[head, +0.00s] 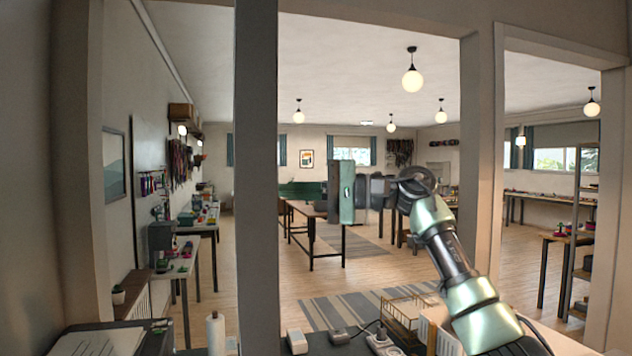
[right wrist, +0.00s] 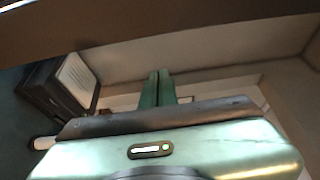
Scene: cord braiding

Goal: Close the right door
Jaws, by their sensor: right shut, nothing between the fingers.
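My right gripper (head: 284,189) reaches across from the right in the head view, its green hand upright and its dark green fingers pointing left. The fingers lie together, shut and empty. They also show shut in the right wrist view (right wrist: 159,75), in front of a pale surface. In the head view the fingertips appear beside a dark upright panel (head: 256,130); I cannot tell if they touch it. No door can be told for sure; this panel may be a door edge or a post. My left gripper is out of view.
Pale posts (head: 481,150) frame openings onto a workshop. A counter at the bottom holds a paper roll (head: 215,335), small white devices (head: 297,341) and a gold wire rack (head: 410,312). A dark beam (right wrist: 160,22) crosses the top of the right wrist view.

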